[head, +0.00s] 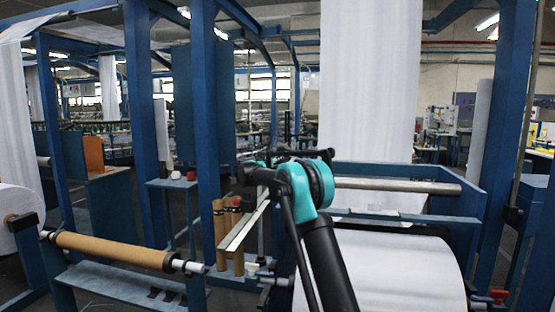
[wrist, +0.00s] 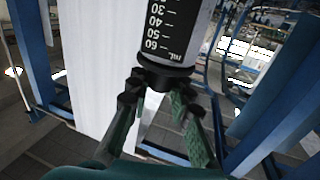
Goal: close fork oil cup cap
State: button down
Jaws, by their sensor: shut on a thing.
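In the wrist view a cylinder (wrist: 200,30) with a black mL scale strip and a pale side reaches in from the top. It ends in a black collar (wrist: 165,72). My gripper (wrist: 158,88) has its two fingers, with dark green pads, shut on that black end. Whether this cylinder is the fork oil cup, and whether the collar is its cap, I cannot tell. In the head view my teal and black arm stands in the middle and largely hides the gripper and what it holds. No separate cap is clearly seen.
A small blue stand (head: 172,184) at left carries a small red thing (head: 191,176). Blue loom posts (head: 203,110) stand close by. A brown roller (head: 115,250) lies at left, brown tubes (head: 220,232) stand beside my arm, and a large white roll (head: 390,275) fills the lower right.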

dwell(0.4)
jog(key=c, duration=1.3)
grip_release()
jog(key=shift+c, duration=0.2)
jog(key=shift+a, duration=0.1)
jog(key=v, duration=1.2)
